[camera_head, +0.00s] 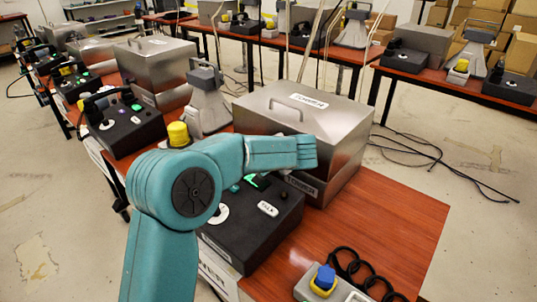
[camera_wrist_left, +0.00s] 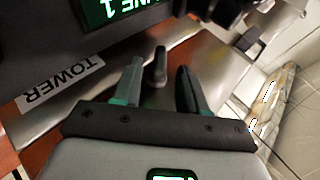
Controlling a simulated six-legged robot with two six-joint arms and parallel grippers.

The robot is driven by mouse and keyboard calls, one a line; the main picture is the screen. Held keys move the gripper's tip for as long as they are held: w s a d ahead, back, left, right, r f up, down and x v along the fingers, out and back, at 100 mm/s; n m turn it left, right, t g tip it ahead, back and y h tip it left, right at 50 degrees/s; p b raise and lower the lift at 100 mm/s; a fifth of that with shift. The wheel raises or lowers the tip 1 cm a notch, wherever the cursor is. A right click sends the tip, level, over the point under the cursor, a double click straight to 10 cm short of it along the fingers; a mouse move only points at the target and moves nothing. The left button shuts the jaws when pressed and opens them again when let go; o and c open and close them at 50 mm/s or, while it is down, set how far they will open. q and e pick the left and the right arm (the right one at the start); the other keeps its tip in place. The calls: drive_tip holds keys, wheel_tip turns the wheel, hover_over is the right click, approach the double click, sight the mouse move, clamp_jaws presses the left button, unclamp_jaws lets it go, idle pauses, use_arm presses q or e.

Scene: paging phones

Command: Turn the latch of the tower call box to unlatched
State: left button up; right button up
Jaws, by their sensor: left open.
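The tower call box (camera_head: 320,118) is a grey metal box with a lid handle and a white label, on the red-brown table. Its TOWER label (camera_wrist_left: 62,84) shows upside down in the left wrist view. A small dark upright lever, the latch (camera_wrist_left: 156,70), stands out from the metal face. My left gripper (camera_wrist_left: 160,64) is open, with one finger on each side of the latch and a visible gap to each. In the head view my teal left arm reaches to the box front and hides the latch and fingers. My right gripper is not in view.
A black phone console (camera_head: 250,225) with a green display stands directly in front of the box, close under my arm. A yellow beacon (camera_head: 178,133) and grey horn (camera_head: 208,98) stand to the left. A blue-button unit (camera_head: 323,281) sits at the near edge. The table's right side is clear.

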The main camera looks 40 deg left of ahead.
use_arm(q)
drive_tip(key=shift+x, duration=1.55)
clamp_jaws()
drive_tip(key=f+y+b, duration=0.1)
drive_tip(key=y+b, duration=0.1)
drive_tip(key=b, duration=0.5)
drive_tip(key=shift+d, duration=0.15)
drive_tip(key=shift+r+m+t+b, duration=0.3)
drive_tip(key=shift+t+b, duration=0.1)
drive_tip(key=shift+b, duration=0.3)
drive_tip(key=shift+r+y, duration=0.15)
drive_tip(key=shift+y, duration=0.15)
